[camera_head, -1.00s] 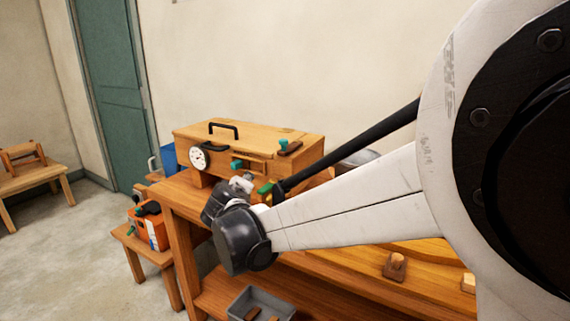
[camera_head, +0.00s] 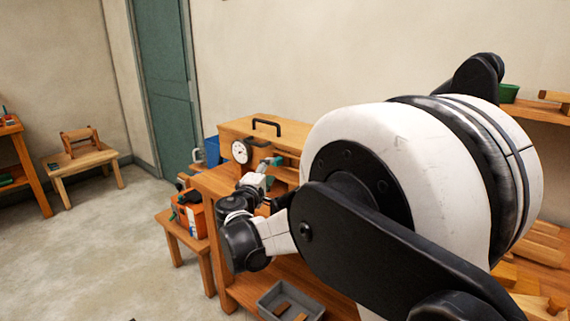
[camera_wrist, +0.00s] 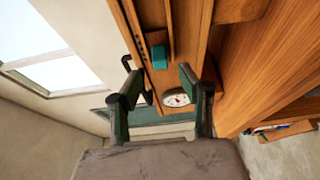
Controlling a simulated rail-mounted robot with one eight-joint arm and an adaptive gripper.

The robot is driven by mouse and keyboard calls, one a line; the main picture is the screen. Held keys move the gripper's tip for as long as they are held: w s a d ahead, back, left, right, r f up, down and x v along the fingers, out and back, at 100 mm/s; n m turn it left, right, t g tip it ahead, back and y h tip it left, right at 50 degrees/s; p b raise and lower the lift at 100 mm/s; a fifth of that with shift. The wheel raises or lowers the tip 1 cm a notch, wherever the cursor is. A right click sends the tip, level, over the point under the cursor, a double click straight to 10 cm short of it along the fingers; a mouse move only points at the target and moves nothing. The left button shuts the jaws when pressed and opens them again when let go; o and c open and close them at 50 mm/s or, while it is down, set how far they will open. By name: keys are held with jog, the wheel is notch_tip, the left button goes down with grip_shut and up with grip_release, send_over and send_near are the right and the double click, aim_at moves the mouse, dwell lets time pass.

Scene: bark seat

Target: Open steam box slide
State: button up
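The steam box (camera_head: 236,130) is a long wooden box with a black handle (camera_head: 266,122) on top and a white round gauge (camera_head: 239,151) at its left end. A teal knob (camera_head: 274,161) sits on its front, right of the gauge. My gripper (camera_wrist: 157,74) is open and empty. In the wrist view the teal knob (camera_wrist: 158,57) shows between and just beyond the fingertips, with no clear contact. The gauge (camera_wrist: 177,99) also shows between the fingers. My arm hides the box's right part in the head view, and I cannot tell how far the slide is open.
The box stands on a wooden workbench (camera_head: 215,183). A grey tray (camera_head: 291,299) is on its lower shelf. An orange box (camera_head: 189,218) sits on a low stool (camera_head: 184,241) at the left. Open floor (camera_head: 95,255) lies further left.

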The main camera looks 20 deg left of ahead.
aim_at(275, 164)
jog(key=w, duration=0.7)
grip_shut()
